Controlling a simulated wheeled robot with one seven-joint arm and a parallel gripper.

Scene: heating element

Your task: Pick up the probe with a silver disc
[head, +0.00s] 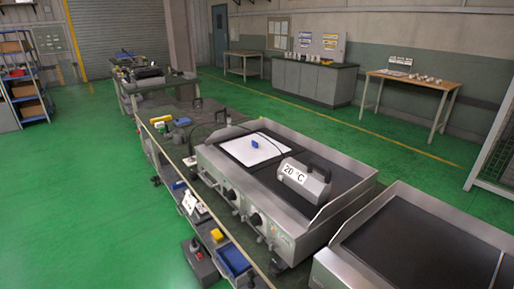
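I cannot make out for certain which item is the probe with a silver disc. A small blue piece (254,144) with a thin dark cable lies on a white sheet (240,152) on the left part of the griddle. A small pale round piece (190,161) sits at the bench edge, left of the griddle. Both are too small to tell if they are the probe. My gripper is not in view.
The steel griddle (226,181) with front knobs stands on a long cluttered bench. A second griddle (420,250) is at lower right. A blue bin (234,259) and a yellow block (217,235) are on a lower shelf. Green floor (90,190) at left is clear.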

